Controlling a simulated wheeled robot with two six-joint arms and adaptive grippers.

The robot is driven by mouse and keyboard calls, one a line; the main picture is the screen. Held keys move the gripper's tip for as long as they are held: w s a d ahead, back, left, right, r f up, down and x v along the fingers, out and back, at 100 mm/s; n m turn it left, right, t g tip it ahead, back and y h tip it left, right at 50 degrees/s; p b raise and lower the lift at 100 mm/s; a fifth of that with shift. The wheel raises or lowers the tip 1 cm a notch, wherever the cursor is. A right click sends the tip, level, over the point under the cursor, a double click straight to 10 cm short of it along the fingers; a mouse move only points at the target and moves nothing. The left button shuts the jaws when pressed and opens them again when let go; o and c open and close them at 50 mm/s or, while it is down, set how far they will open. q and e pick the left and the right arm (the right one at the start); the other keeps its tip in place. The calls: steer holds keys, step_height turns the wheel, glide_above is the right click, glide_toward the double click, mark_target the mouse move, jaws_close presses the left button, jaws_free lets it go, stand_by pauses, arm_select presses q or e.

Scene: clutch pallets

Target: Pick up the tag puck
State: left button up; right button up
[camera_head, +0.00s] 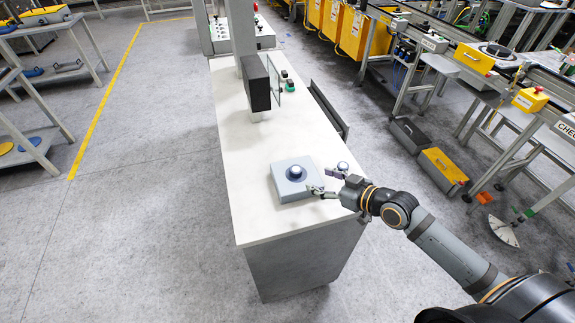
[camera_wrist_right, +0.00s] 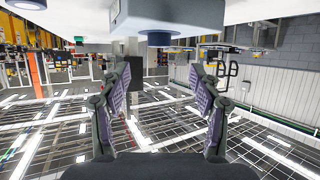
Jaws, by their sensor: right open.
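A light blue-grey square block (camera_head: 285,187) lies on the white table. On top of it is a round dark-based piece with a shiny domed top (camera_head: 296,173), which I take for the tag puck. My right gripper (camera_head: 327,182) is open and empty just right of the block, its fingers pointing toward the puck. The right wrist view is upside down. There the block (camera_wrist_right: 170,16) is at the top, and the puck (camera_wrist_right: 159,39) shows beyond and between the spread fingers (camera_wrist_right: 160,82). The puck is apart from both fingers. My left gripper is not in view.
A small shiny round piece (camera_head: 343,166) is beside the right gripper near the table's right edge. A dark upright box (camera_head: 255,83) with a clear panel stands further back on the white table (camera_head: 250,220). The table's front left is clear.

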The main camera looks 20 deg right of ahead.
mark_target(298, 171)
steer(key=shift+b+x, duration=0.55)
steer(key=shift+x, duration=1.6)
steer(key=shift+w+f, duration=0.1)
steer(key=shift+w, duration=0.05)
steer(key=shift+w+a+p, duration=0.2)
steer(key=shift+w+p, duration=0.15)
steer(key=shift+p, duration=0.05)
steer(key=p+x, duration=0.1)
steer(key=x, duration=0.3)
steer(key=shift+w+a+f, duration=0.15)
steer(key=shift+w+a, duration=0.05)
steer(key=shift+s+d, duration=0.1)
steer(key=shift+d, duration=0.05)
steer(key=shift+c, duration=0.9)
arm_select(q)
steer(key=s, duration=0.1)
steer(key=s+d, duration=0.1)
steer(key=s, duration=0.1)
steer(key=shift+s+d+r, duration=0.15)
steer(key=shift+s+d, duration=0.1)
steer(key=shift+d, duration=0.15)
arm_select(e)
steer(key=c, duration=1)
